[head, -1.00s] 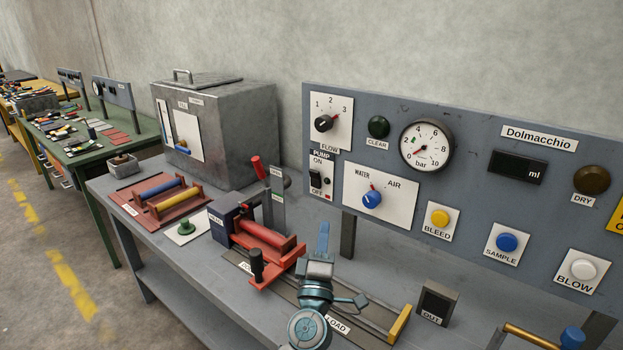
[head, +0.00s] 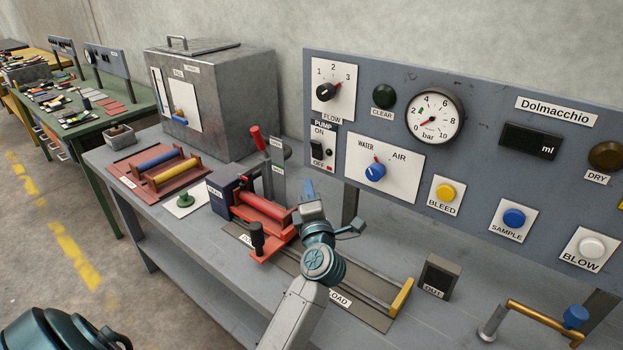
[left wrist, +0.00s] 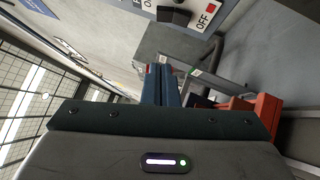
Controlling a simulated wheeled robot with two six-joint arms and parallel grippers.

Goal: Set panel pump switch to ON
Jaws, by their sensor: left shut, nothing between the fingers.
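The pump switch (head: 317,149) is a small black rocker on a white plate, between an ON label above and an OFF label with a red mark below. I cannot tell for sure which way it is tipped. In the left wrist view the dark switch (left wrist: 175,16) shows at the top edge, beside the OFF label. My left gripper (head: 309,187) is shut and empty, its blue fingers pointing up, below the switch in the picture and apart from it. The fingers also show in the left wrist view (left wrist: 160,82). My right gripper is not in view.
The grey panel (head: 460,90) also carries a flow knob (head: 326,92), a water/air knob (head: 375,172), a gauge (head: 435,116) and several buttons. A red roller stand (head: 268,220) with an upright lever (head: 258,138) is left of my gripper. A metal box (head: 225,100) stands behind.

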